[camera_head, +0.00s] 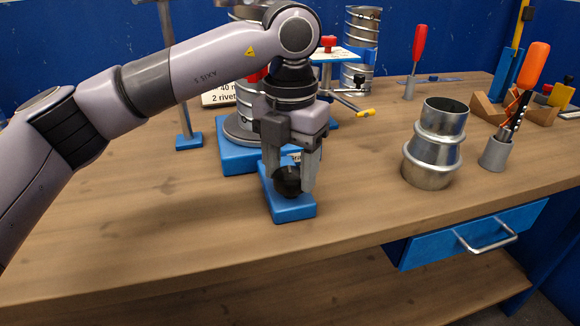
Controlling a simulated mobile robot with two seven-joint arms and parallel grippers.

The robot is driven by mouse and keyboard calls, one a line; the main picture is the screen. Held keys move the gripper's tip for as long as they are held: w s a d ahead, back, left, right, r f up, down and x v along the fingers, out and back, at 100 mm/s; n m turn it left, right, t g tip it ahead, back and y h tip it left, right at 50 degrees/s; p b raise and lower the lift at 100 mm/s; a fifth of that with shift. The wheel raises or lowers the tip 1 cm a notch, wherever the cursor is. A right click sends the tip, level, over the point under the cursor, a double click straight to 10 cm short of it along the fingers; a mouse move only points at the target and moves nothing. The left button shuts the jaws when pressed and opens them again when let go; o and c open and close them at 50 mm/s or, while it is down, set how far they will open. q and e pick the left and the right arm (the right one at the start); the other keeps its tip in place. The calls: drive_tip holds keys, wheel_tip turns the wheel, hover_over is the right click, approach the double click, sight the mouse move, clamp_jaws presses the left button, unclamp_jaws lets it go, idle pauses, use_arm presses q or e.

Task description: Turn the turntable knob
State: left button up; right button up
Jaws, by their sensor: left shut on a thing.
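The turntable knob (288,181) is a round black knob on a small blue base (291,212) at the front of the turntable. My left gripper (291,184) points straight down over it, with one finger on each side, and is shut on the knob. The turntable (238,158) has a blue block and a grey round plate behind the gripper. My left wrist and arm hide much of the turntable and what stands on it. My right gripper does not show.
A metal duct piece (436,145) stands to the right on the wooden bench (370,205). A grey cup (497,152) holds tools near it. A red-handled screwdriver (416,55) stands farther back. The bench front is clear.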

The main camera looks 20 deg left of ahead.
sight(290, 175)
use_arm(q)
drive_tip(key=shift+n, duration=1.8)
drive_tip(key=o, duration=1)
drive_tip(key=shift+o, duration=0.2)
drive_tip(key=shift+r, duration=0.1)
wheel_tip(290, 175, up, 7)
drive_tip(key=shift+r, duration=0.1)
